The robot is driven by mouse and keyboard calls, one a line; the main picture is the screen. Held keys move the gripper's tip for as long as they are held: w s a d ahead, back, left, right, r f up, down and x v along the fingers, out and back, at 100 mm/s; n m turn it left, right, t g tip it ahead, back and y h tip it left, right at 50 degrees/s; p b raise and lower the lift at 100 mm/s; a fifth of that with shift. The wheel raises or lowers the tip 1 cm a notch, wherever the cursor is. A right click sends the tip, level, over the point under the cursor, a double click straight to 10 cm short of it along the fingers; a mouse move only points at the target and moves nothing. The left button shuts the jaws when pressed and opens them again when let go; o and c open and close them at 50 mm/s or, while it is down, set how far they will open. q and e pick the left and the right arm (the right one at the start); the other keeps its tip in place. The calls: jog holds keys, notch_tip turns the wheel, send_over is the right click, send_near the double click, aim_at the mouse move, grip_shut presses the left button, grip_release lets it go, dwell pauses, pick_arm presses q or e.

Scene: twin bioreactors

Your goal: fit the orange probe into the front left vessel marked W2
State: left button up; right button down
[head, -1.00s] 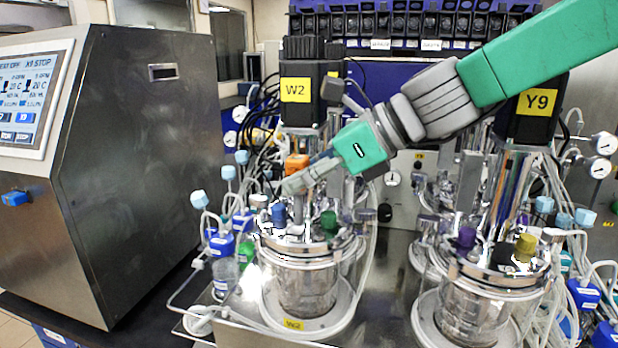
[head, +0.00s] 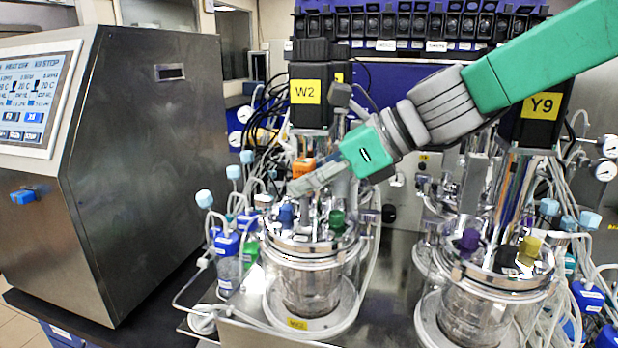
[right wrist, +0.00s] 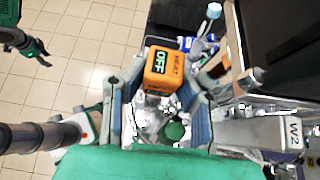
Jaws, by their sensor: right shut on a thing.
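The orange probe (head: 303,168) shows as an orange block just behind my right gripper's fingers, above the lid of the front left vessel (head: 308,293), marked W2. My right gripper (head: 302,184) is shut on it. A blue cap (head: 287,214) and a green cap (head: 336,220) stand on the W2 lid. My left gripper (right wrist: 30,45) shows only in the right wrist view, its opening unclear.
A second vessel (head: 480,305) under the Y9 motor (head: 541,104) stands to the right, with purple and yellow caps. Tubes and blue-capped bottles crowd left of W2. A large steel console (head: 150,150) fills the left side.

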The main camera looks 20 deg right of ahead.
pick_arm(q)
jog(key=shift+r, duration=0.2)
pick_arm(e)
jog(key=shift+w+d+f, duration=0.1)
jog(key=shift+w+d, duration=0.15)
jog(key=shift+w, duration=0.05)
